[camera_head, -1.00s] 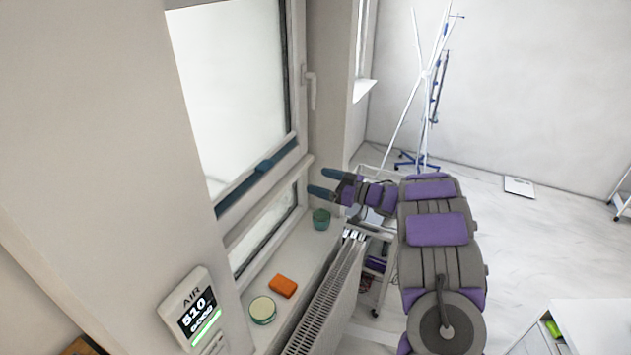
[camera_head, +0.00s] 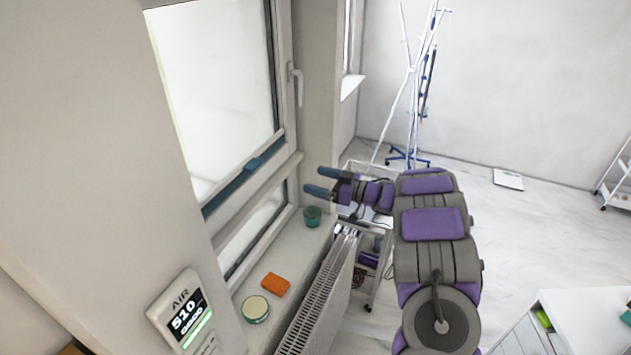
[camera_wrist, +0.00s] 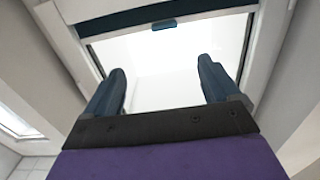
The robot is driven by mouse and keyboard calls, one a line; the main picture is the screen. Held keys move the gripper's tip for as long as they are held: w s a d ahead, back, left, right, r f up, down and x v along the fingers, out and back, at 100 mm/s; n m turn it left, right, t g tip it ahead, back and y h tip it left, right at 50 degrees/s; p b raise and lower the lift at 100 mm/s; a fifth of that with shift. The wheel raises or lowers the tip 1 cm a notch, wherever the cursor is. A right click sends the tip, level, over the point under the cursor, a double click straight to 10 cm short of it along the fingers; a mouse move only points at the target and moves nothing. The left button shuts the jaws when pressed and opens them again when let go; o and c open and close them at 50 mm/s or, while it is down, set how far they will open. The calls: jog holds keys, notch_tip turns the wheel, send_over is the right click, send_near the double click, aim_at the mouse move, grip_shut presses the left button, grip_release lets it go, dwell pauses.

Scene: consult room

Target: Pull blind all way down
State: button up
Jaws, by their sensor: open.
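The blind's dark blue bar (camera_head: 222,191) runs along the lower part of the upper window pane, with a small blue handle (camera_head: 250,167) in its middle. The bar (camera_wrist: 210,17) and handle (camera_wrist: 164,24) also show at the top of the wrist view. I cannot tell the blind's fabric from the bright pane. My gripper (camera_head: 307,179) is open and empty, its two blue fingers pointing left toward the window. It is apart from the handle, to its right in the head view. In the wrist view the handle appears above and between the fingertips (camera_wrist: 161,68).
The sill holds a green cup (camera_head: 312,216), an orange block (camera_head: 276,284) and a round tin (camera_head: 255,309). A radiator (camera_head: 318,300) stands below. A window handle (camera_head: 297,84) sticks out of the frame. A trolley (camera_head: 371,270) stands near my arm. The floor at right is mostly clear.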

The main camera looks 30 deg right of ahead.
jog(key=b+v, duration=0.2)
jog(key=v, duration=1.3)
jog(key=shift+s+a+b, duration=0.3)
jog(key=shift+s, duration=0.15)
